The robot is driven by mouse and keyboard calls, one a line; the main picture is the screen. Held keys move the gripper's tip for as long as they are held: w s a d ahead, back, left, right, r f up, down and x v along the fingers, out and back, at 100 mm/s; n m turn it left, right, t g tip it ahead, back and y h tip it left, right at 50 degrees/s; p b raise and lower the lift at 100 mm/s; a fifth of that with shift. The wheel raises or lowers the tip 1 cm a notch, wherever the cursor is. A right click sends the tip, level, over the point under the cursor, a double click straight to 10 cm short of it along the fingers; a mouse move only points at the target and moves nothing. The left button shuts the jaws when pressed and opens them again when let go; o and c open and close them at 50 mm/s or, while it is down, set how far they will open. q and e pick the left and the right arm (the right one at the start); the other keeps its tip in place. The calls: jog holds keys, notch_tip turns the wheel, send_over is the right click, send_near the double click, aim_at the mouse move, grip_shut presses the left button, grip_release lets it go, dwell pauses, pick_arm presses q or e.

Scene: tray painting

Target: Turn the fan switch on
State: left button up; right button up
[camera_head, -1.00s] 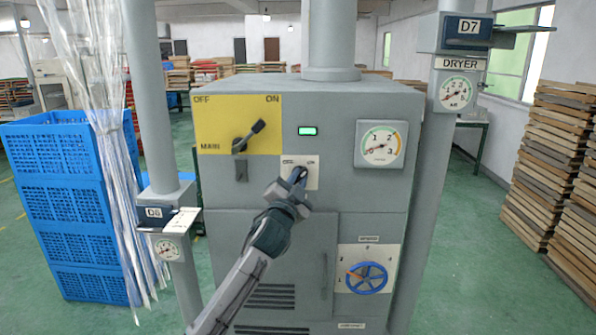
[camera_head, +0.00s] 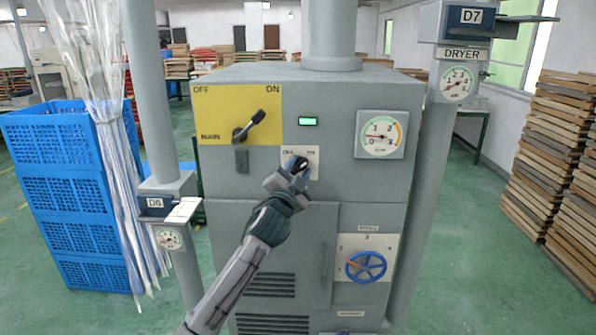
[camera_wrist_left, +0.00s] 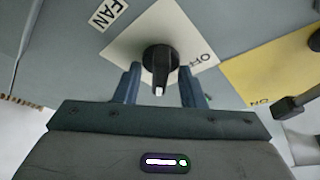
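The fan switch is a black rotary knob (camera_wrist_left: 160,60) with a white-tipped pointer, on a pale plate on the grey machine's front. In the left wrist view, "OFF" is printed on the plate to its right, and a FAN label (camera_wrist_left: 108,14) sits at upper left. The pointer's white tip faces down the picture, toward my gripper. My left gripper (camera_wrist_left: 161,88) is open, one finger on each side of the knob with visible gaps. In the head view my left gripper (camera_head: 298,170) is at the plate (camera_head: 313,155) and covers most of the knob. My right gripper is not in view.
Above the plate are a yellow MAIN panel (camera_head: 210,108) with a black lever (camera_head: 249,125) near ON, and a lit green indicator (camera_head: 308,121). A gauge (camera_head: 382,135) is to the right, a blue handwheel (camera_head: 366,267) below. Grey pipes flank the machine.

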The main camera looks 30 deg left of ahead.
pick_arm(q)
jog(key=b+v, duration=0.5)
jog(key=v, duration=0.5)
jog(key=shift+s+f, duration=0.25)
jog(key=shift+s, duration=0.1)
